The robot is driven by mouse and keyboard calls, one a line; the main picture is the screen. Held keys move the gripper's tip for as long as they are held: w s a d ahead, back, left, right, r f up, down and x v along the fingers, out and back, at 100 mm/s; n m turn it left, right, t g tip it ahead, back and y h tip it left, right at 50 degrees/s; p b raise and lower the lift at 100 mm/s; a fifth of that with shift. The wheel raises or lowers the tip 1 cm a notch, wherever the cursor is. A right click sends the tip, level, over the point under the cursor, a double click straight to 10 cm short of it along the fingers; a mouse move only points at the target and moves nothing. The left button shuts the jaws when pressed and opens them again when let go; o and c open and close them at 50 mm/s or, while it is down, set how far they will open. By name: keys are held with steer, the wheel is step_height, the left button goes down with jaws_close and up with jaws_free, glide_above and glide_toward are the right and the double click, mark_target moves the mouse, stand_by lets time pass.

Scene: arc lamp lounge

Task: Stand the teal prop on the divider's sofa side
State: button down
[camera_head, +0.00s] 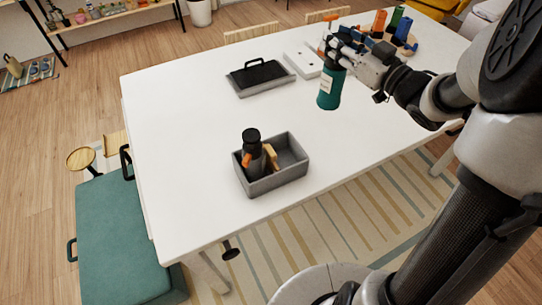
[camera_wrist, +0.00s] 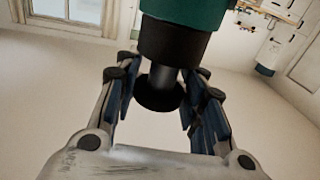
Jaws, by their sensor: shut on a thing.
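The teal prop is a teal bottle (camera_head: 329,92) with a pale label, upright over the far right part of the white table. I cannot tell whether the bottle's base touches the table. I cannot make out a divider for certain. A yellow seat (camera_head: 438,8) that may be a sofa shows at the top right.
On the white table (camera_head: 185,125) stand a grey tray (camera_head: 290,170) holding a dark bottle (camera_head: 252,145), a grey case with a black lid (camera_head: 260,75), a flat white box (camera_head: 302,58), and orange, green and blue bottles (camera_head: 403,30).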

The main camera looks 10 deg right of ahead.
steer(key=s+a+n+g+y+p, duration=0.1)
steer(key=s+a+n+g+y, duration=0.2)
steer(key=a, duration=0.3)
steer(key=s+a+n+g+y+p, duration=0.1)
steer(key=s+a+n+g+y, duration=0.1)
steer(key=a+n+g+y, duration=0.3)
step_height(320, 180, down, 19)
steer(key=a+m+t+h+b, duration=0.1)
steer(key=m+t+b, duration=0.1)
steer(key=b, duration=0.4)
steer(key=shift+s+f+b, duration=0.15)
steer(key=shift+s+b, duration=0.05)
steer(key=shift+b, duration=0.15)
steer(key=shift+f, duration=0.1)
steer(key=c, duration=1)
jaws_free()
steer(key=shift+f, duration=0.15)
steer(key=shift+o, duration=0.2)
